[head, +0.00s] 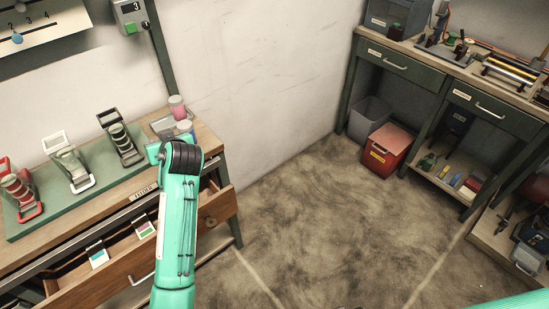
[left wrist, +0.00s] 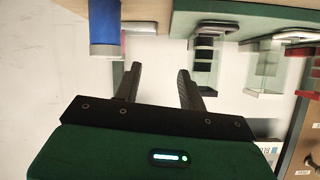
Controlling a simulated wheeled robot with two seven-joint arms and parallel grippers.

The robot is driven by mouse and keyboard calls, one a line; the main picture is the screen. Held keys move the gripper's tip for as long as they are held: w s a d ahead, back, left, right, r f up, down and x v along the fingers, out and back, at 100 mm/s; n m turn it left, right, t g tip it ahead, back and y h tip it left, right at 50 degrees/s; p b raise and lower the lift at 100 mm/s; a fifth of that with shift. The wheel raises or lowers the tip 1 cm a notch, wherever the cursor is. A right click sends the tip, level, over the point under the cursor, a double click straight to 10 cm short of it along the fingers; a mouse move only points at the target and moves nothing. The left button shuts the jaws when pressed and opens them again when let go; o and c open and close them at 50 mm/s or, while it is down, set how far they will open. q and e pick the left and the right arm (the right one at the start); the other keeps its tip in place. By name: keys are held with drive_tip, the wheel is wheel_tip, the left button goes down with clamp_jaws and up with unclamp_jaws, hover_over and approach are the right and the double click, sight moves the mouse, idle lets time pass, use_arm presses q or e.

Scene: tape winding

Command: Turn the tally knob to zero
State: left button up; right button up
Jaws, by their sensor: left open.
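The tally box (head: 131,16) is a small grey unit on the dark wall post at the top of the head view. Its display (head: 135,6) appears to read 3. A dark round knob (head: 145,25) sits at its lower right, beside a green button (head: 130,28). The knob's pointer is too small to read. My left gripper (left wrist: 160,78) is open and empty in the left wrist view, its two dark fingers apart. In the head view my arm's black joint hides its fingers, below the tally box and apart from it. My right gripper is not in view.
The wooden bench (head: 209,139) carries a green mat (head: 85,185) with several reel stands and, at its right end, two jars (head: 178,106). A drawer (head: 120,272) is pulled out below. The wall right of the post and the floor (head: 310,235) are clear.

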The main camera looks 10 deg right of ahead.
use_arm(q)
drive_tip(key=w+d+r+n+t+y, duration=0.1)
drive_tip(key=w+d+r, duration=0.1)
drive_tip(key=w+r, duration=0.35)
drive_tip(key=w+d+r+t+y, duration=0.1)
drive_tip(key=w+r, duration=0.1)
drive_tip(key=r, duration=0.6)
drive_tip(key=n+t+y, duration=0.1)
drive_tip(key=t, duration=0.1)
approach(147, 26)
drive_tip(key=p+x, duration=0.2)
drive_tip(key=x, duration=0.4)
drive_tip(key=shift+w+r, duration=0.2)
drive_tip(key=shift+w, duration=0.1)
drive_tip(key=shift+p+x, duration=0.3)
drive_tip(key=shift+x, duration=0.6)
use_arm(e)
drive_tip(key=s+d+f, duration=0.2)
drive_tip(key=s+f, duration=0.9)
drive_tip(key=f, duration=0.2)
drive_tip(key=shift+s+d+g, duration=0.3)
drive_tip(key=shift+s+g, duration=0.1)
use_arm(q)
drive_tip(key=shift+a+f, duration=0.1)
clamp_jaws()
